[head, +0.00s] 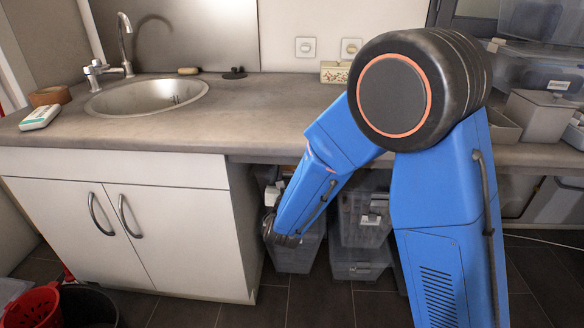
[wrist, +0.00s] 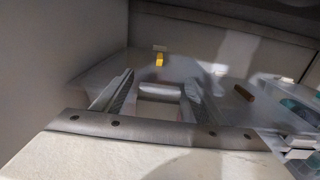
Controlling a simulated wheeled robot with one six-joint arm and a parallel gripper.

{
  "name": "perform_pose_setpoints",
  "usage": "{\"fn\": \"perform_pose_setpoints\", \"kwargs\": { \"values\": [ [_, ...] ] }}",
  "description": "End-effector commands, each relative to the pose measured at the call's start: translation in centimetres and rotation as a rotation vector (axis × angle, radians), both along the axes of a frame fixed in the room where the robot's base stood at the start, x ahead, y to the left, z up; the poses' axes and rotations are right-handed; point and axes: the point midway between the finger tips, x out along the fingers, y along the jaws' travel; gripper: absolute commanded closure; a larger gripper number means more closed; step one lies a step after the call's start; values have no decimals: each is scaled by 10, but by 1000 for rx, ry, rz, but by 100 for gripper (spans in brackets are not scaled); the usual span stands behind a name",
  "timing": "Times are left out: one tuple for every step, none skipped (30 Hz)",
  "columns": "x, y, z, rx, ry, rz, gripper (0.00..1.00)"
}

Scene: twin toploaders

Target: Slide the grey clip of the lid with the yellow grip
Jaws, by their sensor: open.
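In the wrist view a small yellow grip (wrist: 159,61) stands on a pale grey lid (wrist: 120,68), just beyond my fingertips. A small pale piece (wrist: 160,47) sits right behind the yellow grip; I cannot tell whether it is the grey clip. My gripper (wrist: 160,82) is open, its two fingers spread either side of a pale rectangular piece (wrist: 160,91). I cannot tell whether the fingers touch anything. In the head view my blue arm reaches down under the counter, and the lid and yellow grip are not visible there.
A brown-orange grip (wrist: 243,92) lies to the right in the wrist view, near a teal-and-white item (wrist: 298,112). In the head view the counter (head: 260,118) overhangs clear storage boxes (head: 362,222), beside a white cabinet (head: 120,220). A red basket (head: 32,308) stands at lower left.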

Motion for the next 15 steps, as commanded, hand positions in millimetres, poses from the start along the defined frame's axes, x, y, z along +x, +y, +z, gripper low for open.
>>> {"fn": "perform_pose_setpoints", "kwargs": {
  "values": [
    [8, -1, 0, 0, 0, -1, 34],
    [12, -1, -1, 0, 1, -2, 34],
    [17, -1, 0, 0, 1, -2, 34],
    [20, -1, 0, 0, 0, -2, 34],
    [23, -1, 0, 1, 0, -1, 34],
    [27, -1, 0, 0, 0, -1, 34],
    [29, -1, 0, 0, 0, 0, 34],
    [30, -1, 0, 0, 0, 0, 34],
    [32, -1, 0, 0, 0, 0, 34],
    [34, -1, 0, 0, 0, 0, 34],
    [34, -1, 0, 0, 0, 0, 34],
    [35, -1, 0, 0, 1, 0, 34],
    [36, -1, 0, 0, 1, 0, 34],
    [36, -1, 0, 0, 1, 0, 34],
    [36, -1, 0, 0, 1, 0, 34]
  ]
}}
